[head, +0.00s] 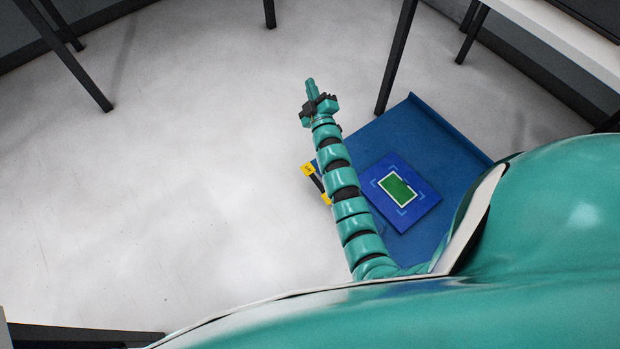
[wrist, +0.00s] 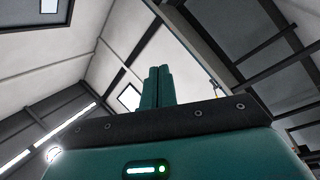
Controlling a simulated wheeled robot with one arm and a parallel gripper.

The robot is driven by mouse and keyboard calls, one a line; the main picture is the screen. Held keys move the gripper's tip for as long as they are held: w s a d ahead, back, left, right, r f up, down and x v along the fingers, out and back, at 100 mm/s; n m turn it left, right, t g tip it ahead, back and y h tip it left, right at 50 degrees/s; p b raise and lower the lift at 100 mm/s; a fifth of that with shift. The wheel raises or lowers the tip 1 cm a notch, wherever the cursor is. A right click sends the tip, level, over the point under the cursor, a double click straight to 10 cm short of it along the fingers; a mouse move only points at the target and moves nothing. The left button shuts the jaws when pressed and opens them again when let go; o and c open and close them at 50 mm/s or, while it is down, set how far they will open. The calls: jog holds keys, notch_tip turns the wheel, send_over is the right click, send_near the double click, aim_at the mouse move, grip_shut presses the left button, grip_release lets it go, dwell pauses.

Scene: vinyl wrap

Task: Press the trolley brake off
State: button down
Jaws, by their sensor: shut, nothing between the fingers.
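A blue trolley (head: 440,140) with a flat deck stands on the floor at the right of the head view. At its left edge is a part with yellow ends and a dark middle (head: 316,183), partly behind my arm; it may be the brake, but its setting cannot be told. My gripper (head: 310,82) is shut and empty, beyond the trolley's upper left corner and apart from the yellow part. In the wrist view its closed fingers (wrist: 157,87) point up towards the ceiling.
A blue panel with a green rectangle (head: 397,188) lies on the trolley deck. Dark table legs (head: 396,60) stand close to the trolley's far side, with a white tabletop (head: 560,35) at upper right. The grey floor (head: 180,180) to the left is clear.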

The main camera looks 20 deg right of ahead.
jog(key=w+f+n+g+b, duration=0.2)
jog(key=f+g+b, duration=0.1)
jog(key=f, duration=0.4)
jog(key=w+f+n+g+b, duration=0.2)
jog(key=w+f+g+b, duration=0.1)
jog(key=f, duration=0.5)
jog(key=s+f+n+g+y+b, duration=0.1)
jog(key=s+f+n+g+b, duration=0.3)
jog(key=f, duration=0.5)
jog(key=s+f+n+g+y+b, duration=0.1)
jog(key=s+f+n+g+b, duration=0.3)
jog(key=f, duration=0.5)
jog(key=g+b, duration=0.2)
jog(key=g, duration=0.1)
jog(key=shift+s+d+f+g+b, duration=0.25)
jog(key=shift+g+b, duration=0.05)
jog(key=shift+b, duration=0.05)
jog(key=shift+f, duration=0.1)
jog(key=b+x, duration=0.6)
jog(key=x, duration=0.8)
